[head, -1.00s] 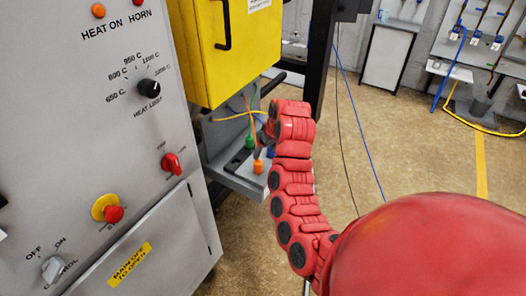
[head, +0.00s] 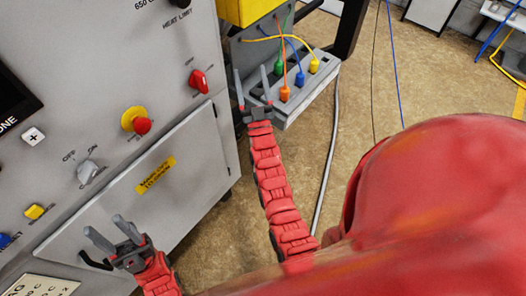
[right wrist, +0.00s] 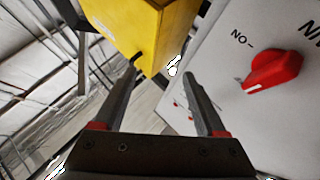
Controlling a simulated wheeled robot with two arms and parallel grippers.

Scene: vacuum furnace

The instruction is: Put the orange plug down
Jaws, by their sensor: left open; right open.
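The orange plug (head: 284,94) stands upright on a grey shelf block (head: 318,88) below the yellow box, with its orange cable running upward. My right gripper (head: 251,70) is open and empty, just left of the orange plug and apart from it in the picture. The right wrist view shows its two fingers (right wrist: 156,73) spread with nothing between them. My left gripper (head: 102,222) is open and empty, low in front of the furnace cabinet. Whether the orange plug sits in a socket or only rests there, I cannot tell.
A green plug (head: 280,67), a blue plug (head: 300,78) and a yellow plug (head: 314,66) stand around the orange one. The furnace panel (head: 60,90) with a red switch (head: 199,81) rises on the left. The yellow box (head: 247,10) hangs above.

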